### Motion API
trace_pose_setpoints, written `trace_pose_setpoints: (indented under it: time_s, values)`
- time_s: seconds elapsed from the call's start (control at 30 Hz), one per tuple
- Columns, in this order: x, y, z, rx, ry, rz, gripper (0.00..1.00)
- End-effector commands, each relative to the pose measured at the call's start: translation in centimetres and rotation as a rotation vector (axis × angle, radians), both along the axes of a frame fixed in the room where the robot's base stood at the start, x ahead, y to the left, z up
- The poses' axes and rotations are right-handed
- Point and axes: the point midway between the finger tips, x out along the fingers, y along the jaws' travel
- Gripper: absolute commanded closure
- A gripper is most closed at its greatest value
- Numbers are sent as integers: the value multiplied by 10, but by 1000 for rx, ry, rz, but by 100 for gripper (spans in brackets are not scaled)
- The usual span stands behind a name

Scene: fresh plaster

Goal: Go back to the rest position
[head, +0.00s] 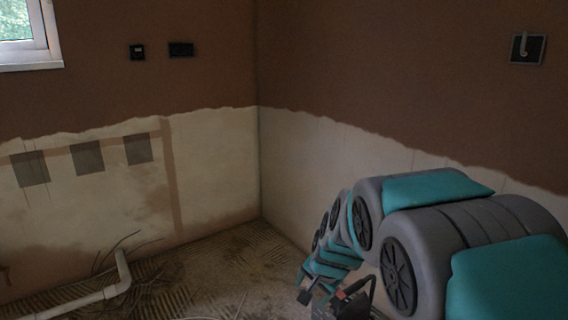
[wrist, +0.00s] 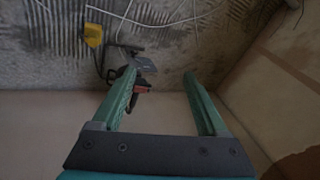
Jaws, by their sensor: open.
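My gripper (wrist: 160,76) shows in the wrist view with its two green fingers spread wide apart. Nothing is held between them. Beyond the left fingertip lies a tool with a grey metal part and a black and red body (wrist: 130,82), partly hidden by that finger. In the head view my grey and teal arm reaches down from the right towards the floor. A black and red tool (head: 352,299) shows at the bottom edge beside the arm's far end, partly cut off.
The ridged floor (head: 215,265) carries loose cables and a white pipe (head: 122,272) at the left. A yellow object (wrist: 93,35) lies among wires in the wrist view. Half-plastered walls (head: 215,170) meet in a corner behind. A window (head: 25,35) is at the upper left.

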Motion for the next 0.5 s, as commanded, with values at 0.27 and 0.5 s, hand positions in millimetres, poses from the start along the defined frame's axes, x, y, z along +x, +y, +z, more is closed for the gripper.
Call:
trace_pose_setpoints:
  time_s: [0.27, 0.5]
  values:
    - [-141, -32, 13, -122, 183, 294, 24]
    - [-262, -62, 16, -202, 352, 539, 24]
